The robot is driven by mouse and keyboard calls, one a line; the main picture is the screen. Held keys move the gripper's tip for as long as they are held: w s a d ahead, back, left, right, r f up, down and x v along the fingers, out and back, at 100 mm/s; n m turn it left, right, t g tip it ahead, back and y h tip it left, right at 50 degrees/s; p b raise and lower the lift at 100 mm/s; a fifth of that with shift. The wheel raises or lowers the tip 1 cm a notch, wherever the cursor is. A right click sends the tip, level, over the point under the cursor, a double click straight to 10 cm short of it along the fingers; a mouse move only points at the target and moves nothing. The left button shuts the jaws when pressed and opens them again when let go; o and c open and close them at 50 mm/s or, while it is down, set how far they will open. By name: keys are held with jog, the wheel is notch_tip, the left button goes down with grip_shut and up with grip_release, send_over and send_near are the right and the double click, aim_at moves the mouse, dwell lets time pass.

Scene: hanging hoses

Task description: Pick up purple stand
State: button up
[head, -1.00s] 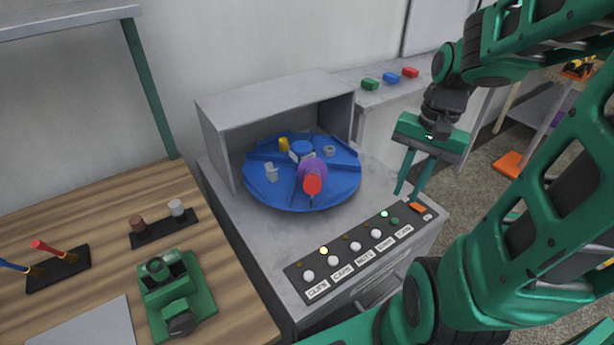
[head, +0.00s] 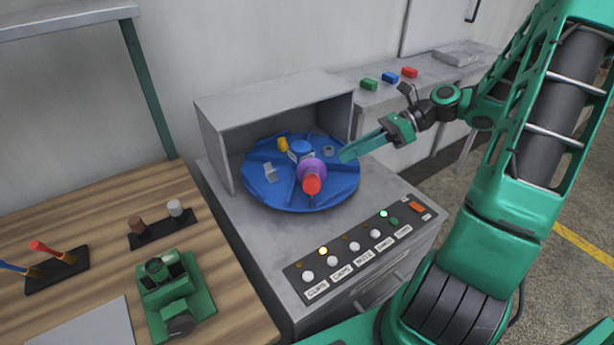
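The purple stand (head: 312,168) sits on the front right part of the round blue turntable (head: 268,198). A red piece (head: 312,184) shows at its front and hides part of it. My gripper (head: 343,155) is to the right of the stand, above the turntable's right edge, with its fingers pointing left toward it. A gap shows between the fingertips and the stand. The fingers overlap from this side, so their opening does not show.
A grey open-fronted housing (head: 215,135) covers the turntable's back. Yellow (head: 283,144), grey (head: 329,150) and light grey (head: 270,172) parts also sit on the turntable. A button panel (head: 360,248) lies in front. Coloured blocks (head: 389,78) sit on the shelf behind.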

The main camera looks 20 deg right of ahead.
aim_at(312, 159)
jog(key=shift+w+d+r+m+t+y, duration=0.2)
jog(key=shift+r+m+y, duration=0.1)
jog(key=shift+r+m, duration=0.05)
jog(key=shift+w+d+r+m+t+y, duration=0.15)
jog(key=shift+r+m+t+y, duration=0.05)
jog(key=shift+r+m+y, duration=0.15)
jog(key=shift+w+a, duration=0.1)
jog(key=x, duration=1)
jog(key=shift+a, duration=0.25)
grip_shut()
